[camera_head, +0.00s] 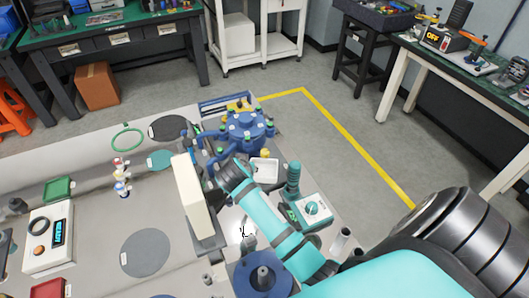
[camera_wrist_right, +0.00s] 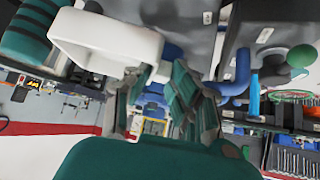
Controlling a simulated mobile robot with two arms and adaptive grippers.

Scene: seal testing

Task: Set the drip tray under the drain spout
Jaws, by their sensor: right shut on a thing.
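The drip tray is a small white, shallow, rounded tray (camera_head: 265,170) in the head view, beside my right wrist and just in front of the blue test rig (camera_head: 246,128). In the right wrist view the white tray (camera_wrist_right: 105,42) is large at the upper left, seen tilted, with one end at the fingertips. My right gripper (camera_wrist_right: 160,90) is shut on the tray's edge. A small yellow fitting (camera_head: 266,153) shows between rig and tray; I cannot tell whether it is the drain spout. My left gripper is out of view.
A cream upright box (camera_head: 193,195) stands left of my right arm. A teal device with a dial (camera_head: 311,208) stands to the right. A dark grey disc (camera_head: 146,253) lies on the bench. A floor aisle with a yellow line (camera_head: 350,140) is beyond the bench.

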